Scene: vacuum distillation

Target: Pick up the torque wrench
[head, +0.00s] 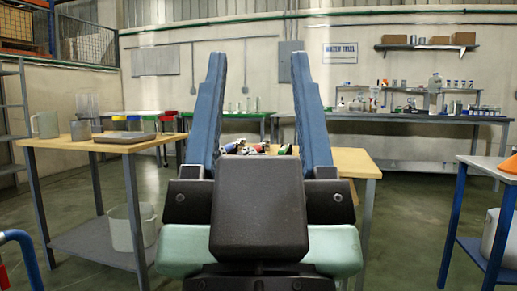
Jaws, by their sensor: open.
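My gripper (259,62) fills the middle of the head view, with its two long blue fingers spread wide apart and nothing between them. Beyond it stands a wooden-topped table (355,163), partly hidden by my gripper. Several small things (285,149) in red, white, yellow, green and black lie on that table, seen between the fingers. They are too small and too covered to tell whether the torque wrench is among them. I cannot make out a torque wrench anywhere else in view.
A wooden-topped table (75,144) at left holds a grey mug (45,124), a metal cup and a flat grey plate (124,137). A blue-framed table (487,165) with an orange cone is at right. A long bench (440,116) with bottles lines the back wall. Floor shows between the tables.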

